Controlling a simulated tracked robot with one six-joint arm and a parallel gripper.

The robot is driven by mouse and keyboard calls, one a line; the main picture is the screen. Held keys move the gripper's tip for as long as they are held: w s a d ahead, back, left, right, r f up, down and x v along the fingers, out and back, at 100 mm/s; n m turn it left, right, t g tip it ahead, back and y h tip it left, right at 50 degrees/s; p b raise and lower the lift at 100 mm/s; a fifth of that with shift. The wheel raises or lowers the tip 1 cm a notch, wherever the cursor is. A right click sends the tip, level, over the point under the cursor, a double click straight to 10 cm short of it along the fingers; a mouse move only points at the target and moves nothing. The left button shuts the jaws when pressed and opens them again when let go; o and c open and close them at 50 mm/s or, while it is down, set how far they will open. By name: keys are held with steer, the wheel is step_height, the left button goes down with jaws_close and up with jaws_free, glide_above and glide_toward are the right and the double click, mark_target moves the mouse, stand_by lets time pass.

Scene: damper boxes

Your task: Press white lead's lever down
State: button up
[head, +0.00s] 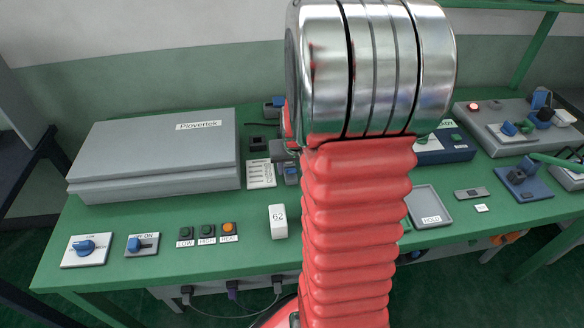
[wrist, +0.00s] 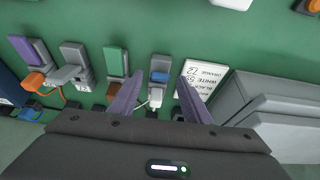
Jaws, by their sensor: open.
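In the wrist view a white lead (wrist: 155,97) ends in a white plug at the near end of a small grey box with a blue part (wrist: 160,76). My gripper (wrist: 160,80) is open, its two purple-grey fingers on either side of that box and plug, with nothing held. I cannot tell the height gap or whether a finger touches. To the left stand similar boxes with a green top (wrist: 115,60), a grey top (wrist: 73,53) and a purple top (wrist: 31,50). In the head view my arm hides the gripper and most of these boxes.
A white label card (wrist: 201,78) lies right of the fingers, and a large grey case (wrist: 265,108) is beyond it. An orange plug (wrist: 36,82) and its lead are at left. In the head view the green bench (head: 190,180) carries the Plovertek case (head: 155,158) and several switches.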

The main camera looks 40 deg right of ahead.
steer(key=shift+w+d+f, duration=0.1)
steer(key=shift+w+f, duration=0.05)
steer(key=shift+f, duration=0.3)
steer(key=shift+c, duration=0.5)
steer(key=c, duration=0.9)
steer(key=shift+c, duration=0.2)
